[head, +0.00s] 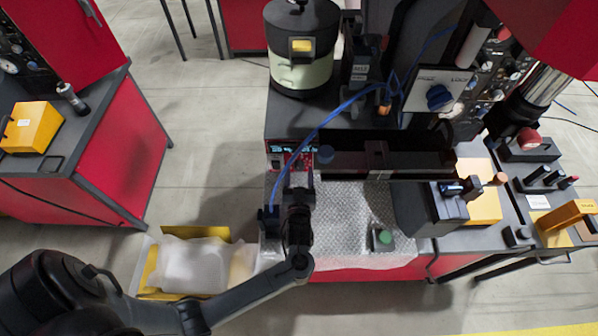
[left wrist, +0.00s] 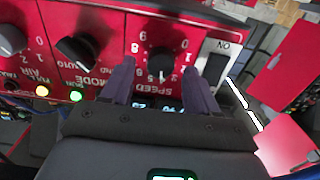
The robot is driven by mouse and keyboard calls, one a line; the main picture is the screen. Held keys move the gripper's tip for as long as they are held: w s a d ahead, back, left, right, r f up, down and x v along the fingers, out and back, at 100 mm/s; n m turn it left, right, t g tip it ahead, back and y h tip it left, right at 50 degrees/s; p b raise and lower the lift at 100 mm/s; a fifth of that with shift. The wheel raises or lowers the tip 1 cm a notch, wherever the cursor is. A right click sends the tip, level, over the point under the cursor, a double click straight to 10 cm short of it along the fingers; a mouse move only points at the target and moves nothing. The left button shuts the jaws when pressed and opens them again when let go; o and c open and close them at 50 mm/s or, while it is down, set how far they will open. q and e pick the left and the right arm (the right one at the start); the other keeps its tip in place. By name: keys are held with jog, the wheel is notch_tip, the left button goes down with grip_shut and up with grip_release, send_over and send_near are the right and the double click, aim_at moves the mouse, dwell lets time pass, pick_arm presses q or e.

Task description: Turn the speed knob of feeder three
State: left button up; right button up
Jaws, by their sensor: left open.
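The black speed knob (left wrist: 160,62) sits on a red panel (left wrist: 115,22) in the left wrist view, inside a ring of white numbers. The label SPEED appears upside down below it. A small white mark shows at the knob's lower edge. My left gripper (left wrist: 157,70) is open, with one finger on each side of the knob; I cannot tell whether either touches it. In the head view my left gripper (head: 298,205) is in front of the feeder's red control panel (head: 290,155), below the bowl (head: 302,70). The knob is too small to make out there. My right gripper is not in view.
A mode knob (left wrist: 78,50), another grey knob (left wrist: 10,40) and an ON switch (left wrist: 215,65) are beside the speed knob. A blue cable (head: 335,112) arcs above my gripper.

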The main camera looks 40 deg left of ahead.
pick_arm(q)
jog(key=shift+w+a, duration=0.35)
jog(key=c, duration=1)
jog(key=shift+r+m+p, duration=0.2)
jog(key=shift+m+p, duration=0.7)
jog(key=shift+p, duration=0.15)
jog(key=shift+c, duration=0.2)
jog(key=m+p, duration=0.2)
jog(key=shift+m, duration=0.3)
jog(key=shift+d+f+m+p, duration=0.15)
jog(key=shift+m+p, duration=0.25)
jog(key=shift+m, duration=0.2)
